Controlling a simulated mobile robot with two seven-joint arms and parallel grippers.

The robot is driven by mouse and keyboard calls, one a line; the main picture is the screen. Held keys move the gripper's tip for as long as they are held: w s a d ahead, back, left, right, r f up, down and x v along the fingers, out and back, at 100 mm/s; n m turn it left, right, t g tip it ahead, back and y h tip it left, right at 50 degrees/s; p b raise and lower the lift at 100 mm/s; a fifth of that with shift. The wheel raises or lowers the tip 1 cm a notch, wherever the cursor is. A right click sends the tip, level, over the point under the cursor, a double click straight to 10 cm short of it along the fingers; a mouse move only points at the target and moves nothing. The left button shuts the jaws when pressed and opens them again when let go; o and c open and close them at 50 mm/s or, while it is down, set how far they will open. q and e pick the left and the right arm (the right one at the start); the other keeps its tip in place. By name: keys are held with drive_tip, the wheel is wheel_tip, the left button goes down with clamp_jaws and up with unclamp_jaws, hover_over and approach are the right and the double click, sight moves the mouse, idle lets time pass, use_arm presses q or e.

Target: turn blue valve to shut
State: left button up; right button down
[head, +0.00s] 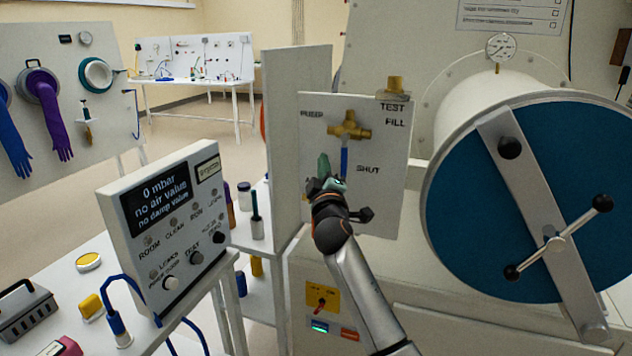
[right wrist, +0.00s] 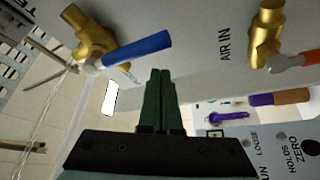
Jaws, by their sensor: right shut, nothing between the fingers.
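The blue valve has a brass body (head: 349,126) on a pale upright panel. Its blue lever (head: 344,160) points down from the body, with the word SHUT to its right. In the right wrist view the blue lever (right wrist: 137,48) and its brass body (right wrist: 92,36) are at upper left. My right gripper (head: 325,165) is just left of the lever's lower part in the head view. Its dark green fingers (right wrist: 160,75) are shut with nothing between them, close to the lever; I cannot tell whether they touch it. My left gripper is not in view.
Another brass valve (right wrist: 265,35) with an orange handle sits by the label AIR IN. A round blue door (head: 460,220) with a crossbar is at right. A control box (head: 165,215) reading 0 mbar stands on the table at left, among bottles and a blue cable.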

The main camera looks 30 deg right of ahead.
drive_tip(key=r+v, duration=0.2)
drive_tip(key=v, duration=0.7)
drive_tip(key=shift+s+a, duration=0.15)
drive_tip(key=shift+s, duration=0.25)
drive_tip(key=s+a+f+g+y, duration=0.1)
drive_tip(key=s+a+f+y, duration=0.2)
drive_tip(key=f, duration=0.6)
drive_tip(key=s+a+f+g+y, duration=0.2)
drive_tip(key=a+f, duration=0.1)
drive_tip(key=f, duration=0.7)
drive_tip(key=s+a+f+g+y, duration=0.1)
drive_tip(key=s+a+f+y, duration=0.2)
drive_tip(key=f, duration=0.6)
drive_tip(key=s+a+f+m+g+y, duration=0.1)
drive_tip(key=s+a+f, duration=0.3)
drive_tip(key=s+f, duration=0.4)
drive_tip(key=s+a+f+m+g+y, duration=0.2)
drive_tip(key=s+a+f+m+g, duration=0.2)
drive_tip(key=s+f, duration=0.5)
drive_tip(key=s, duration=0.4)
drive_tip(key=shift+s+m+p, duration=0.3)
drive_tip(key=shift+p, duration=0.1)
